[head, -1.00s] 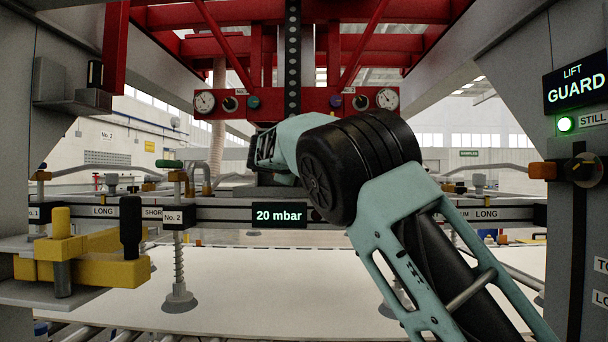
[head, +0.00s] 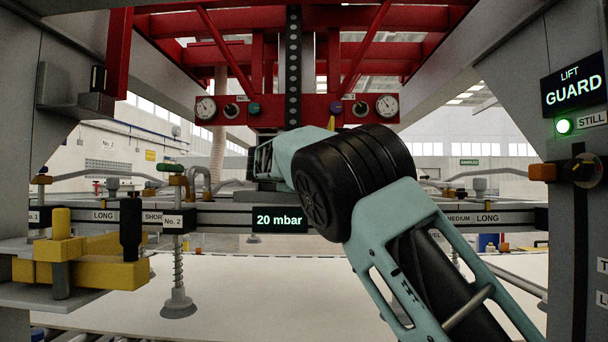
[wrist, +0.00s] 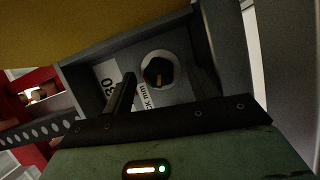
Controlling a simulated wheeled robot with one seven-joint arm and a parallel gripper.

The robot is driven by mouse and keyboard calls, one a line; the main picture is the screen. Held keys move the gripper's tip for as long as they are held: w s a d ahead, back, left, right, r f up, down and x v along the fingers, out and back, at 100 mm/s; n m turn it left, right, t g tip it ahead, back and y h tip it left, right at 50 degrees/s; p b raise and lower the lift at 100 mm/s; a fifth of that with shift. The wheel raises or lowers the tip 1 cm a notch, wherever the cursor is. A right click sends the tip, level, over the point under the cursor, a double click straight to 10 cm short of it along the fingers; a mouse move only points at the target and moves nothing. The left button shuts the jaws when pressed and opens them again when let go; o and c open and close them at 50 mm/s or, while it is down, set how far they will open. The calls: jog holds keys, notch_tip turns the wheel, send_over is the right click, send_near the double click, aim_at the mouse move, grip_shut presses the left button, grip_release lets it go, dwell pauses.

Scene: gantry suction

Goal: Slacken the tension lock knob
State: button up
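In the wrist view a dark round knob-like part (wrist: 158,70) with a small yellow mark sits in a pale ring on a grey plate. The plate bears the printing "30" and a partly hidden label ending in "mm". I cannot tell for sure that this is the tension lock knob. My gripper (wrist: 122,96) shows as one dark finger just left of the round part, with a visible gap between them in the picture. Its other finger is not distinguishable, and I see nothing held. In the head view my arm hides the gripper's end and the knob.
A yellow surface (wrist: 90,25) fills the top of the wrist view. A red frame with gauges (head: 206,108) hangs behind my arm. A rail carries the "20 mbar" display (head: 279,219). A yellow clamp (head: 90,262) stands at left, the guard panel (head: 574,83) at right, a pale sheet (head: 240,290) below.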

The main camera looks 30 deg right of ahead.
jog(key=f+b+v, duration=0.1)
jog(key=b+v, duration=0.3)
jog(key=v, duration=1.3)
jog(key=shift+a+r, duration=0.2)
jog(key=shift+r, duration=0.25)
jog(key=shift+c, duration=1.3)
jog(key=w+d+r+m+g+y+p, duration=0.15)
jog(key=d+r+m+y+p, duration=0.35)
jog(key=p, duration=0.7)
jog(key=d+r+m+g+y+p, duration=0.1)
jog(key=r+m+g+y+p, duration=0.1)
jog(key=r+m+p, duration=0.75)
jog(key=w+d+f+n+p, duration=0.1)
jog(key=w+d+f+p, duration=0.1)
jog(key=w+d+f, duration=0.1)
jog(key=w+d+f+n+p, duration=0.1)
jog(key=w+d+f+p, duration=0.1)
jog(key=f, duration=0.4)
jog(key=w+d+f+n+p, duration=0.1)
jog(key=w+d+f+p, duration=0.2)
jog(key=d+f, duration=0.1)
jog(key=shift+w+d+f, duration=0.2)
jog(key=shift+w+f, duration=0.1)
jog(key=shift+f, duration=0.25)
